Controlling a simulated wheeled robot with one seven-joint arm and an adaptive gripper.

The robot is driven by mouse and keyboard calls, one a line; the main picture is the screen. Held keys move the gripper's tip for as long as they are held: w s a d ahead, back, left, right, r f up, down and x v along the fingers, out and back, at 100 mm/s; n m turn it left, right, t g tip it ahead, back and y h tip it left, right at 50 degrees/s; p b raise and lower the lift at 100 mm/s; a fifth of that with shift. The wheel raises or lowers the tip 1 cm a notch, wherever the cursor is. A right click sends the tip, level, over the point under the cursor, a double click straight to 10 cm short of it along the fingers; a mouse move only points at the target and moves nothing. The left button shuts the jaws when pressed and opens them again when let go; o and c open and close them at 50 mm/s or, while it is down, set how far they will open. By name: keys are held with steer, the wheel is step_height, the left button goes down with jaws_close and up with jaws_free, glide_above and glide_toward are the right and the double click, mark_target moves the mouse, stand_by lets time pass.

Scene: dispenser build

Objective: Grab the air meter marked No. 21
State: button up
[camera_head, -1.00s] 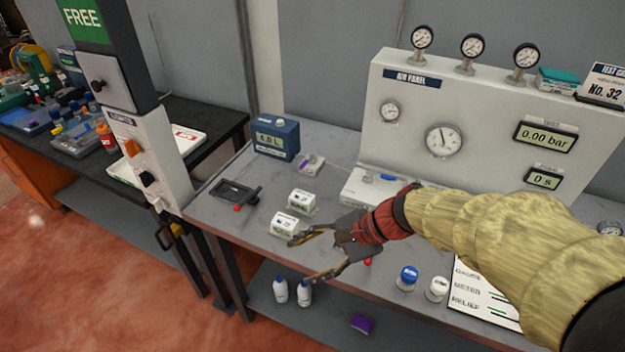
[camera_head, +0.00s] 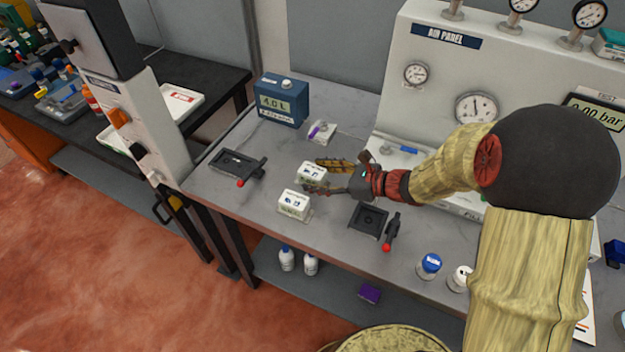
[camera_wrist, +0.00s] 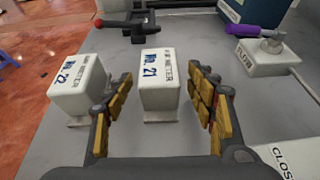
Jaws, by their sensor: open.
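The air meter marked No. 21 (camera_wrist: 160,80) is a white block on a small foot. It stands upright on the grey bench, and it also shows in the head view (camera_head: 311,172). My gripper (camera_wrist: 160,84) is open, with one finger on each side of this meter; a gap shows on both sides. In the head view my gripper (camera_head: 325,174) is low over the bench at the meter's right side. A similar white meter marked No. 22 (camera_wrist: 80,88) stands just outside my left finger in the wrist view, and nearer the bench front in the head view (camera_head: 294,204).
A blue 4.0 L box (camera_head: 281,100) and a white valve block with a purple lever (camera_head: 320,132) stand behind. Dark clamp fixtures with red-tipped handles sit left (camera_head: 238,165) and right (camera_head: 370,220). The air panel (camera_head: 430,110) rises at the back right.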

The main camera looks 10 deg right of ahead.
steer(key=shift+x, duration=1.1)
steer(key=c, duration=0.3)
jaws_close()
